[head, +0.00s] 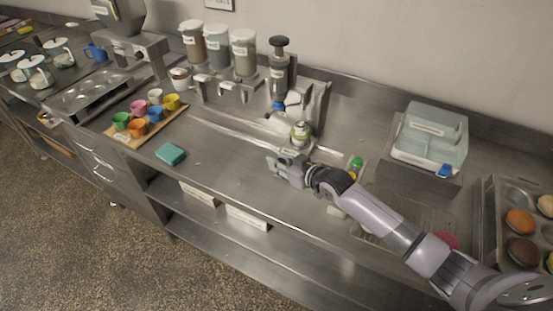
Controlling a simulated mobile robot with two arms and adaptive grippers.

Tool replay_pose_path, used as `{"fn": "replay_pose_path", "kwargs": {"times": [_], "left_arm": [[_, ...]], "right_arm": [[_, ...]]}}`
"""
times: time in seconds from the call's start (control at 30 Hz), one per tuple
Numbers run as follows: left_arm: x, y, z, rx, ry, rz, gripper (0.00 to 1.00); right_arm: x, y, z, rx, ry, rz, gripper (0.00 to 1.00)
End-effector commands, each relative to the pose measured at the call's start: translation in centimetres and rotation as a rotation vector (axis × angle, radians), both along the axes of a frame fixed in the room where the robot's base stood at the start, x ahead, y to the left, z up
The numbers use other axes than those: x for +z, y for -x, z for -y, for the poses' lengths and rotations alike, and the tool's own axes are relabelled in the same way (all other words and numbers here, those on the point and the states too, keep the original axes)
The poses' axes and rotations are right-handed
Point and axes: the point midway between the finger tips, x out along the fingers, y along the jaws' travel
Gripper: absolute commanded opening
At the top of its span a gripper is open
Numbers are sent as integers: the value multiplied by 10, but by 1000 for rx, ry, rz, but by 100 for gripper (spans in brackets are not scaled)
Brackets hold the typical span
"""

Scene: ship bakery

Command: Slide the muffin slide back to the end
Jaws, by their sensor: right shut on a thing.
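My left gripper is not in view.
A teal sponge (170,154) lies left of the gripper. A wooden board (112,133) with several coloured cups is farther left. A green-topped item (356,162) stands close to the right arm. A clear bin (428,136) and muffin tray (486,228) are at right.

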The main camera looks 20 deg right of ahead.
Motion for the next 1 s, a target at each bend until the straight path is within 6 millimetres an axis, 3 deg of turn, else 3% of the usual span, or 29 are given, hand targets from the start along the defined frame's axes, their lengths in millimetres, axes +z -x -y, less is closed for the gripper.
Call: {"fn": "replay_pose_path", "kwargs": {"times": [0.37, 0.4, 0.7, 1.0], "left_arm": [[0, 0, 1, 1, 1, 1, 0], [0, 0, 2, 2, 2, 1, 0], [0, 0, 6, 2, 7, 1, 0], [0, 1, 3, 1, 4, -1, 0]], "right_arm": [[0, 0, 1, 1, 3, 2, 0], [0, 0, 1, 1, 3, 2, 27], [0, 1, 1, 0, 2, 1, 45], [0, 2, 2, 1, 2, 1, 45]]}}
